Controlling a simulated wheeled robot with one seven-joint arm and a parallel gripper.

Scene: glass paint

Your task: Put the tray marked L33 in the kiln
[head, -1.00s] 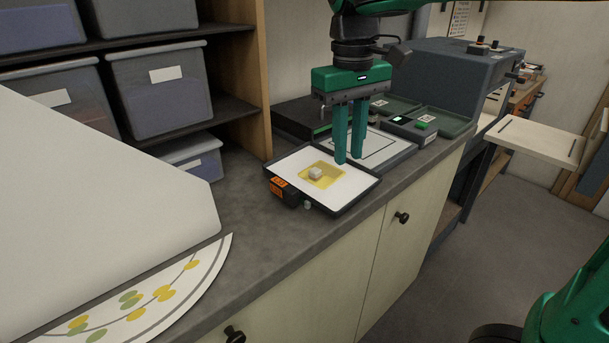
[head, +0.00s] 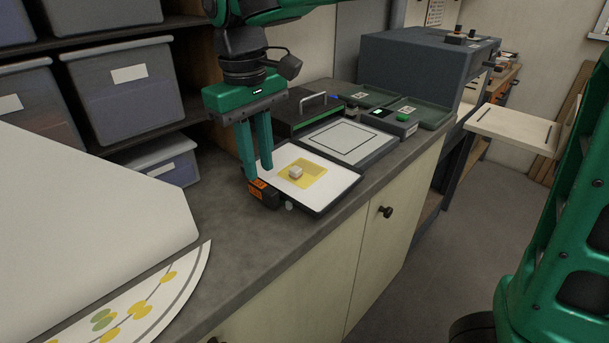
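A tray (head: 328,203) with a dark rim and white bed lies on the counter; a yellow sheet and a pale cube sit on it. An orange label (head: 257,190) is on a dark block at its near left corner, its text too small to read. My gripper (head: 259,174) points down at the tray's left edge, just behind that block. Its fingers look slightly apart, with nothing visible between them; whether they touch the tray is unclear. The kiln appears to be the blue-grey box (head: 415,62) at the back right.
Behind the tray lie a grey framed plate (head: 390,143), a black case (head: 290,112) with a handle, and a small device (head: 396,121) with a green button. Two dark green trays (head: 432,113) (head: 342,90) have unreadable labels.

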